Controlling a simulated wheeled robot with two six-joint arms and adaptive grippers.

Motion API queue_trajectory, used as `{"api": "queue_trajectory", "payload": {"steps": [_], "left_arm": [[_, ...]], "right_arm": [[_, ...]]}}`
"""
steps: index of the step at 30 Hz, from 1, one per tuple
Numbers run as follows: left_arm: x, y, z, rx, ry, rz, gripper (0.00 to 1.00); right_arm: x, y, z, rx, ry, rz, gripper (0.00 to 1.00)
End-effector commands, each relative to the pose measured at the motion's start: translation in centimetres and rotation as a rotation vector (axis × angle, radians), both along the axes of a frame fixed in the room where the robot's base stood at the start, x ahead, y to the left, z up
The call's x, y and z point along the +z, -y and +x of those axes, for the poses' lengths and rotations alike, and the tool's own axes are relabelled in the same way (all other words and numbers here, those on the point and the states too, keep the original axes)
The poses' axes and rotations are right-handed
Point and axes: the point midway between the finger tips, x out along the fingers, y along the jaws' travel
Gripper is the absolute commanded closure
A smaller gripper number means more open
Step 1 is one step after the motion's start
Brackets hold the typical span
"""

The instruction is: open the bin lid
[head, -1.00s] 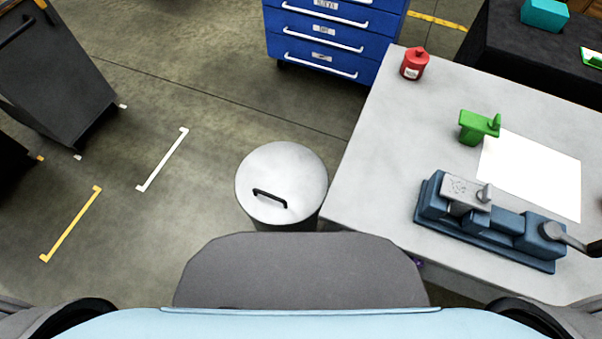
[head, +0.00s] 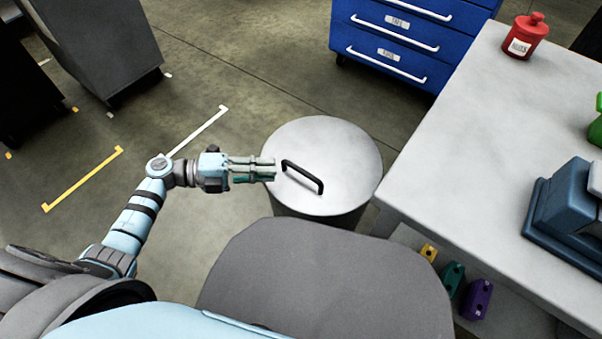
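The bin (head: 300,212) is a round grey can standing on the floor. Its flat round lid (head: 340,150) lies on top, shut, with a black bar handle (head: 303,176) left of the lid's middle. My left gripper (head: 272,170) reaches in from the left over the lid's left edge. Its fingertips point at the handle and end just short of it in the picture. The fingers look close together, with a thin dark line between them; how far apart they are is hard to tell. My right gripper is not in view.
A grey-topped workbench (head: 450,160) stands close to the bin's right, with a red canister (head: 525,38) and a blue fixture (head: 566,210) on it. A blue drawer cabinet (head: 390,45) stands behind. Coloured blocks (head: 476,298) sit below the bench edge. Floor left of the bin is open.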

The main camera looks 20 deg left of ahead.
Motion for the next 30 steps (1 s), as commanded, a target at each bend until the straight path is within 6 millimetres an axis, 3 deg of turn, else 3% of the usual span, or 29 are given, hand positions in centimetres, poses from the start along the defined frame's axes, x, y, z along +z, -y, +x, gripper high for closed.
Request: {"api": "queue_trajectory", "payload": {"steps": [6, 12, 23, 27, 30], "left_arm": [[-0.9, 4.8, 2.0, 0.002, 0.001, -0.005, 0.8], [-1.3, 7.4, 3.1, 0.004, -0.001, -0.003, 0.8], [-1.4, 8.2, 3.4, 0.004, -0.002, -0.002, 0.8], [-1.4, 8.2, 3.4, 0.004, -0.002, -0.002, 1.0], [-1.4, 8.2, 3.4, 0.004, -0.002, -0.002, 1.0]], "right_arm": [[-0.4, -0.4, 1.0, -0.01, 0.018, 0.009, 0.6], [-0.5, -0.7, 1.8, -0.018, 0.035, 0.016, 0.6], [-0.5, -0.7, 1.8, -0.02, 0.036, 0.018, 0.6], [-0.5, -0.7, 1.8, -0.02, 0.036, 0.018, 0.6], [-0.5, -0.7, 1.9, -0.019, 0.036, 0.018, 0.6]]}}
